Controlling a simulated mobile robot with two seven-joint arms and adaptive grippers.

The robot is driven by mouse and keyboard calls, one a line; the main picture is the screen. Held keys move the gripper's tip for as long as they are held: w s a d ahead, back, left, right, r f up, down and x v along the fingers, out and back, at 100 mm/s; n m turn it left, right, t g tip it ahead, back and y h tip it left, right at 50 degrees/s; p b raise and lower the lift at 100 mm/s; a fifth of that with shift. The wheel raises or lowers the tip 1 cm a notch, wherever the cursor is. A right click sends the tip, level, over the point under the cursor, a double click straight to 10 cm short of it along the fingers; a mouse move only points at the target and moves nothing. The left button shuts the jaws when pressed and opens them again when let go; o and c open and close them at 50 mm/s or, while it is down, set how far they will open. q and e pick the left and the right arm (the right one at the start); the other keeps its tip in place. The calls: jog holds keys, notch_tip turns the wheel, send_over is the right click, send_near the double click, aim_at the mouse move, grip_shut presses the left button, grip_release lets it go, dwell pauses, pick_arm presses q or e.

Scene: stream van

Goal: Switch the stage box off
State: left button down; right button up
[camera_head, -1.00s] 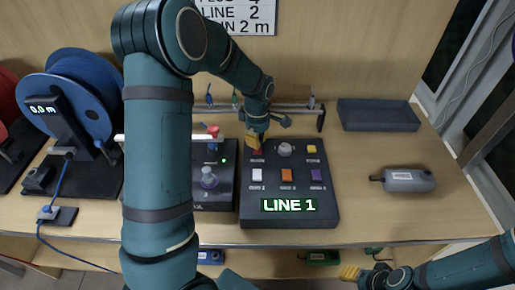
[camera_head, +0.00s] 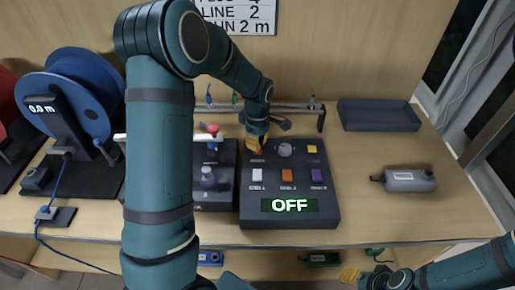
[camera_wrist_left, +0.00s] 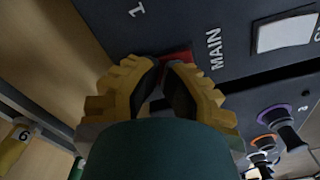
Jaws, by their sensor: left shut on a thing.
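The stage box (camera_head: 290,222) is a dark sloped panel on the bench, and its display (camera_head: 290,205) reads OFF in white-green letters. My left gripper (camera_head: 255,149) is at the box's upper left corner. In the left wrist view its yellow fingers (camera_wrist_left: 165,85) are shut on the red MAIN switch (camera_wrist_left: 177,60), with the printed marks 1 and MAIN beside it. The switch is mostly hidden by the fingers in the head view. My right gripper (camera_head: 351,274) is low at the bottom right, away from the box; its jaw state is unclear.
Beside the stage box is another dark box with a purple knob (camera_head: 208,178), partly behind my left arm. A blue cable reel (camera_head: 66,95) stands left. A grey device (camera_head: 408,180) and empty dark tray (camera_head: 378,116) are at right. Bench is clear between them.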

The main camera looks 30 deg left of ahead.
pick_arm(q)
jog(key=shift+r+p, duration=2.65)
jog(key=shift+r, duration=0.8)
